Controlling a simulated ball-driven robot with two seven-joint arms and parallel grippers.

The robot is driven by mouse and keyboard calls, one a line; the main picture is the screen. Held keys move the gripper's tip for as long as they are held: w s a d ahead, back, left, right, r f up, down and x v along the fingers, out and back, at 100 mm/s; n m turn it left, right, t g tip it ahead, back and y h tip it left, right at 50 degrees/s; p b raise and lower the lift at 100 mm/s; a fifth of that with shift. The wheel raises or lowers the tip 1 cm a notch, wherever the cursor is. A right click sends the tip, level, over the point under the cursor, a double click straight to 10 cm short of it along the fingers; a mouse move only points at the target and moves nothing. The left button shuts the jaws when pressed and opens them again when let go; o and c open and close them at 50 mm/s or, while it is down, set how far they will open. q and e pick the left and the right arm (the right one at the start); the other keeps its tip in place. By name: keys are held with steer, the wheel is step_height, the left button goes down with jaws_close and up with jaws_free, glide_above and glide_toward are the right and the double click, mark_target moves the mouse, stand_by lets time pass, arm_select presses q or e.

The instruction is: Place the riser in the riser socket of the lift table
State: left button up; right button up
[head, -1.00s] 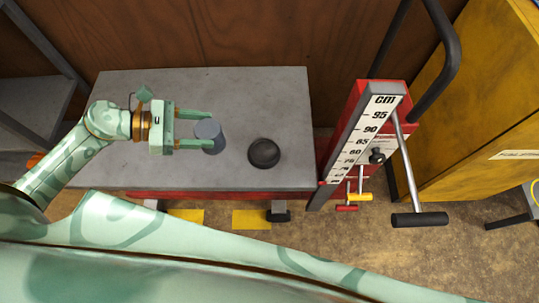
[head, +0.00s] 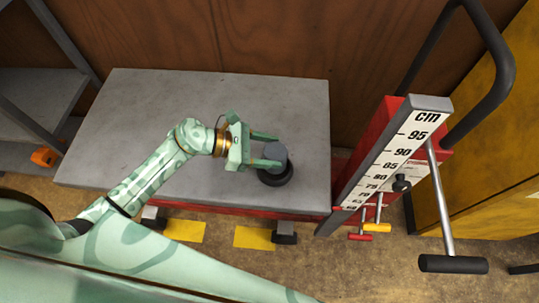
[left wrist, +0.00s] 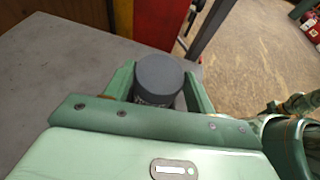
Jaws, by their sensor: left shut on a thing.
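The riser (head: 276,153) is a short grey cylinder held between the fingers of my left gripper (head: 279,150), which is shut on it. The riser also shows in the left wrist view (left wrist: 158,75), upright between the two green fingers. The riser socket (head: 276,179) is a black round ring on the lift table (head: 150,105), toward its right end. In the head view the riser overlaps the socket's far part, and its lower end is hard to make out. I cannot tell whether it is in the socket or just above it. My right gripper is not in view.
A red lift column with a cm scale (head: 397,160) and levers stands right of the table. A yellow cabinet (head: 510,150) is behind it. A grey shelf (head: 40,90) stands at the left. The table's left and middle top is clear.

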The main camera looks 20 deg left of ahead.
arm_select(q)
steer(key=shift+f+b, duration=0.5)
steer(key=shift+f, duration=1.1)
steer(key=shift+f, duration=0.15)
steer(key=o, duration=1.1)
steer(key=shift+a+r, duration=0.2)
steer(key=shift+r, duration=0.1)
steer(key=p+v, duration=0.2)
steer(key=v, duration=0.9)
steer(key=shift+s+a, duration=0.2)
steer(key=shift+s, duration=0.05)
